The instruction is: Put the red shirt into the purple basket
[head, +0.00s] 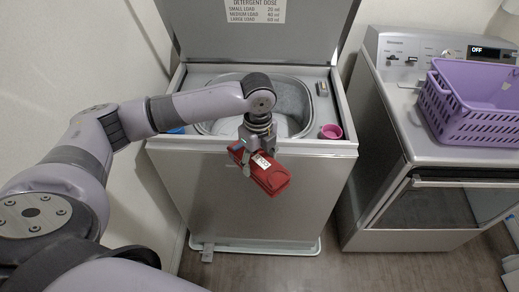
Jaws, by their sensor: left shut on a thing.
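My left gripper (247,163) is shut on the red shirt (268,174), a compact red bundle with a white label. It holds the shirt tilted in front of the washer's front panel, below the rim. The fingers partly cover the shirt's left end. The purple basket (478,132) is a slotted plastic crate on top of the stove-like appliance at the right. It is well to the right of the gripper, and its right end is cut off by the picture edge. My right gripper is not in view.
The topload washer (240,203) stands with its lid (262,45) raised and its drum (291,98) open. A pink cup (331,131) sits at its front right corner. The silver appliance (404,151) stands to the right, with a floor gap between them.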

